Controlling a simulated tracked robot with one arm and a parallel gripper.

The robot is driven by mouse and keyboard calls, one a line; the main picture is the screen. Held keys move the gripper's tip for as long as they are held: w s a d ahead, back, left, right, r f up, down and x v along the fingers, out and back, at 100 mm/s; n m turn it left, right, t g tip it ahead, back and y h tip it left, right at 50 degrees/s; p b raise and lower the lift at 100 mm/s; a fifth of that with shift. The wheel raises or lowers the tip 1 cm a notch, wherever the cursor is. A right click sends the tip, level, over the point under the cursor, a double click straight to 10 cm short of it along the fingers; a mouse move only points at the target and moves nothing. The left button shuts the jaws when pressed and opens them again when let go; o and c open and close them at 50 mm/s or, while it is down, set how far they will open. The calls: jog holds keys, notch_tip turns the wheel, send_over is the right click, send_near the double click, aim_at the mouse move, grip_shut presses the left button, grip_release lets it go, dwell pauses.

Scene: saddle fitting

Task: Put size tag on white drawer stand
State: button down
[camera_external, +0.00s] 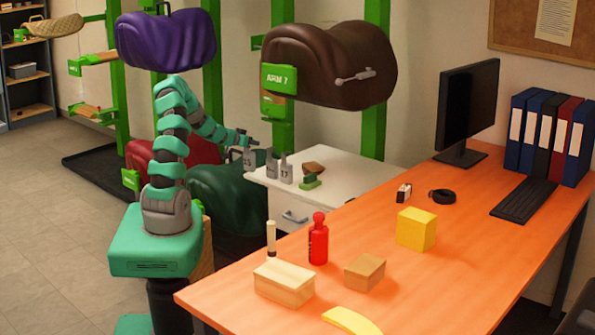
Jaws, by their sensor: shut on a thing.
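My gripper (244,143) is at the left end of the white drawer stand (345,178), with the arm reaching in from the left. It is shut on a small grey size tag (249,159), which hangs upright below the fingers at the stand's left edge. I cannot tell whether the tag touches the top. Two similar grey tags, one (271,164) in the middle and one (286,170) to the right, stand upright on the stand top. Their numbers are too small to read surely.
A small brown-and-green saddle model (312,176) stands right of the tags. A brown saddle (335,65) overhangs the stand, and a purple saddle (167,39) is above my arm. The orange desk (440,262) in front holds a red bottle (318,240) and several blocks.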

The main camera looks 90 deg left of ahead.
jog(key=w+a+f+b, duration=0.2)
jog(key=w+a+f, duration=0.1)
jog(key=a, duration=0.5)
jog(key=shift+w+f, duration=0.4)
jog(key=shift+f, duration=0.35)
jog(key=c, duration=1.2)
grip_release()
jog(key=shift+o, duration=0.2)
jog(key=p+v, duration=0.1)
jog(key=v, duration=1.1)
jog(key=shift+p, duration=0.35)
